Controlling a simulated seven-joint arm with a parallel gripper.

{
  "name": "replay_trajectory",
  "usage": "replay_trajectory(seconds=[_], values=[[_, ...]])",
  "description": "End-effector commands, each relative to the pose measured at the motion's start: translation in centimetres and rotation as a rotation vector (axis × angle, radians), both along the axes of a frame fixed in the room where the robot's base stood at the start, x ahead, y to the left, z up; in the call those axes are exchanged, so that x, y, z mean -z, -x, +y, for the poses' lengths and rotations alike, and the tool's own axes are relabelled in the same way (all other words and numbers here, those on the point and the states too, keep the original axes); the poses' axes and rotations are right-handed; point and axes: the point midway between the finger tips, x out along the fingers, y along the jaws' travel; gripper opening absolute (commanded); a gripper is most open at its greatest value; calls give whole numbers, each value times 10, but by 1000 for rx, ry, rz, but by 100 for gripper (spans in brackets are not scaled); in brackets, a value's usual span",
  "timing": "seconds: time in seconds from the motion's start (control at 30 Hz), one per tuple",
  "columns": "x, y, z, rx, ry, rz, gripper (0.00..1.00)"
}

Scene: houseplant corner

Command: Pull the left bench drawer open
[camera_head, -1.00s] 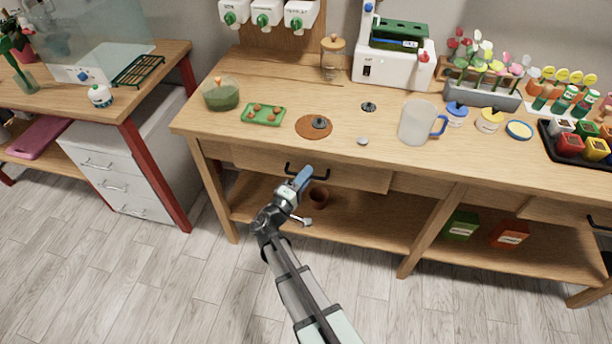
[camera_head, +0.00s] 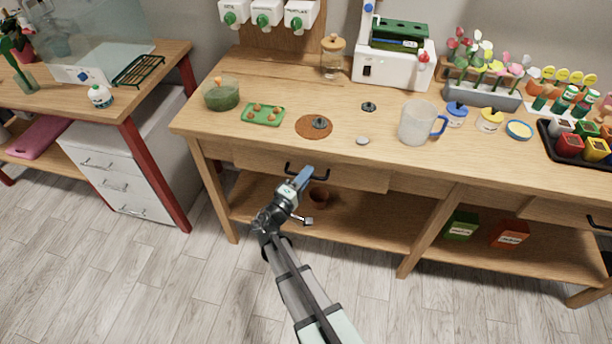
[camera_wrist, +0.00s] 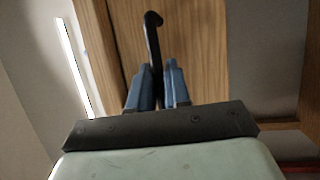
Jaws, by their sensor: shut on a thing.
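The left bench drawer (camera_head: 345,176) is a wooden front under the worktop, and it looks flush with the bench. Its black bar handle (camera_head: 322,177) runs across the front. My gripper (camera_head: 303,177) reaches it from below. In the wrist view the blue fingers of my gripper (camera_wrist: 164,82) are shut on the black handle (camera_wrist: 153,45), one on each side of it. The wooden drawer front (camera_wrist: 190,40) lies just beyond. In the head view my gripper hides part of the handle.
The lower shelf (camera_head: 375,226) holds a brown pot (camera_head: 319,196), a green box (camera_head: 461,225) and an orange box (camera_head: 509,233). The bench leg (camera_head: 213,188) stands left of the drawer. A white drawer cabinet (camera_head: 120,180) is further left. The floor before the bench is clear.

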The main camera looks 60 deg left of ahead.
Motion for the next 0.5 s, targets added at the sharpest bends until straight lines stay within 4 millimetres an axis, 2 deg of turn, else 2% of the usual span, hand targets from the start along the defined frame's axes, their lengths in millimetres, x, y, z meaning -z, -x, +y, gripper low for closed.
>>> replay_trajectory(seconds=[0.27,0.5], values=[[0,9,-10,0,0,1,0],[-1,42,-44,-3,1,1,0]])
